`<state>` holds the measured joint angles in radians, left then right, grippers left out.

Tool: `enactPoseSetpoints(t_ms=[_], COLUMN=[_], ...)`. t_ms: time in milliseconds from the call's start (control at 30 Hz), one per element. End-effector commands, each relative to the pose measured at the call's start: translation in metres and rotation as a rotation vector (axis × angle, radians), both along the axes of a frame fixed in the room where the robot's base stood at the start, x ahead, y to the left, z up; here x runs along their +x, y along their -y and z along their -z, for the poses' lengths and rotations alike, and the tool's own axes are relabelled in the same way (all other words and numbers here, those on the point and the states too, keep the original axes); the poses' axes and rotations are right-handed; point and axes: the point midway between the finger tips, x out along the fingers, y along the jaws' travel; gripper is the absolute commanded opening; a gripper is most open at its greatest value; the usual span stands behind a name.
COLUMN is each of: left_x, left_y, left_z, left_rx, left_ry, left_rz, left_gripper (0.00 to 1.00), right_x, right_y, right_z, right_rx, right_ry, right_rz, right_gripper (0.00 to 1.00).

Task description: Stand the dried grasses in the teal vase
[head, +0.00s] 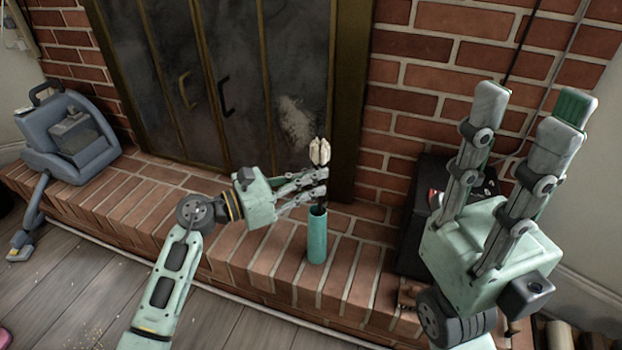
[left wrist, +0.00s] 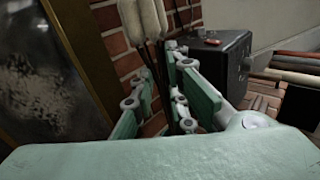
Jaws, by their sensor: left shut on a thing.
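The dried grasses (head: 320,151) are a small bunch with pale cream heads and dark thin stems. My left gripper (head: 319,184) is shut on the stems and holds them upright just above the teal vase (head: 317,240). The vase is a plain cylinder standing on the brick hearth. Whether the stem ends are inside its dark mouth, I cannot tell. In the left wrist view the pale heads (left wrist: 146,20) rise above my left gripper's fingers; the vase is hidden there. My right gripper (head: 532,102) is open, empty and pointing up at the right.
The brick hearth (head: 130,215) runs along the fireplace doors (head: 200,70). A blue-grey vacuum cleaner (head: 70,135) stands at the left. A black box (head: 425,215) is right of the vase, partly behind my right arm; it also shows in the left wrist view (left wrist: 215,68).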

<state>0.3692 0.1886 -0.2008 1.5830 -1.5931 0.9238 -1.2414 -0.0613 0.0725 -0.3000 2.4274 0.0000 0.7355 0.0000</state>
Motion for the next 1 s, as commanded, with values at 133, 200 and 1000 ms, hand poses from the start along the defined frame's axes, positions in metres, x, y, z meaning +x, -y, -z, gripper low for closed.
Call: enactPoseSetpoints(t_ms=[133,200,1000], left_x=[0.0,0.0,-0.017], left_y=[0.0,0.0,-0.034], left_z=[-0.001,-0.001,0.001], left_rx=[0.0,0.0,0.004], left_ry=[0.0,0.0,-0.001], left_rz=[0.0,0.0,-0.002], left_gripper=[0.0,0.16,0.35], right_x=[0.0,0.0,0.0], right_y=[0.0,0.0,0.0], right_z=[0.0,0.0,0.0], right_rx=[0.0,0.0,0.0], right_ry=[0.0,0.0,-0.001], right_rz=[0.0,0.0,0.0], right_gripper=[0.28,0.28,0.28])
